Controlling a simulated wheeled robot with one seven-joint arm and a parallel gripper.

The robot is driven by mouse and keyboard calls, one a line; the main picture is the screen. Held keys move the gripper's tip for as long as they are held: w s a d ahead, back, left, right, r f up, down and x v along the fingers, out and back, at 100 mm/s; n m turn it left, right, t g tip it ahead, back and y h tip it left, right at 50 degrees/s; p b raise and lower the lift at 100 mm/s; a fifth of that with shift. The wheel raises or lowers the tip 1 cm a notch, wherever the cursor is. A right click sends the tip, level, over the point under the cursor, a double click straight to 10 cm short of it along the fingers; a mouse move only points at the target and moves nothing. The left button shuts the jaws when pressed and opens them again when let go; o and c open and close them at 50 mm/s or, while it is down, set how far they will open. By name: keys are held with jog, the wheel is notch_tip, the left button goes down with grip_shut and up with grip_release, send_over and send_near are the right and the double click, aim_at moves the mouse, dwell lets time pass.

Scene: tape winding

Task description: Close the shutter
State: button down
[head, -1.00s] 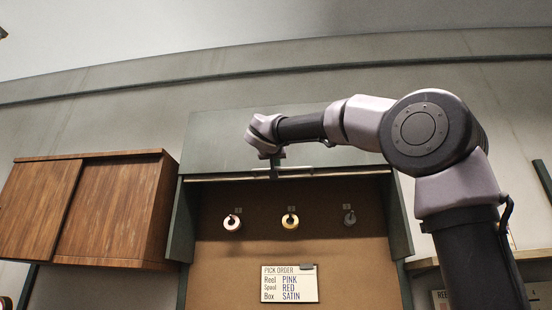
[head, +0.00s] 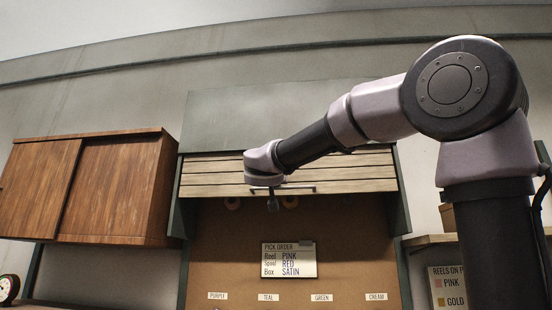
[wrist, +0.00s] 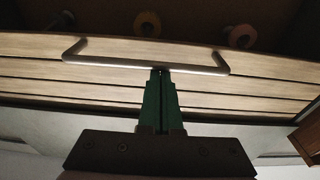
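The shutter (head: 340,172) is a pale slatted wood panel, drawn part of the way down over the upper opening of the cabinet. Its thin dark handle bar (head: 302,188) runs along its lower part. In the wrist view, the handle (wrist: 110,61) crosses the slats (wrist: 60,83) as a long bar with bent ends. My gripper (head: 273,204) is at the handle. Its green fingers (wrist: 161,72) lie close together, with their tips at the middle of the bar. I cannot tell whether the bar is between them or only touched.
Below the shutter is the open brown back board (head: 220,250) with a pick order sign (head: 289,262) and several colour labels. Spools hang on pegs near the shutter's lower edge. A wooden cabinet (head: 110,190) stands left; a shelf (head: 430,240) is at right.

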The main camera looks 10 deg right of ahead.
notch_tip(320, 180, down, 14)
jog(key=shift+r, duration=0.2)
dwell(0.4)
jog(key=s+a+r, duration=0.2)
jog(key=s+r, duration=0.1)
jog(key=s, duration=0.5)
jog(key=shift+s+a, duration=0.3)
jog(key=shift+a, duration=0.05)
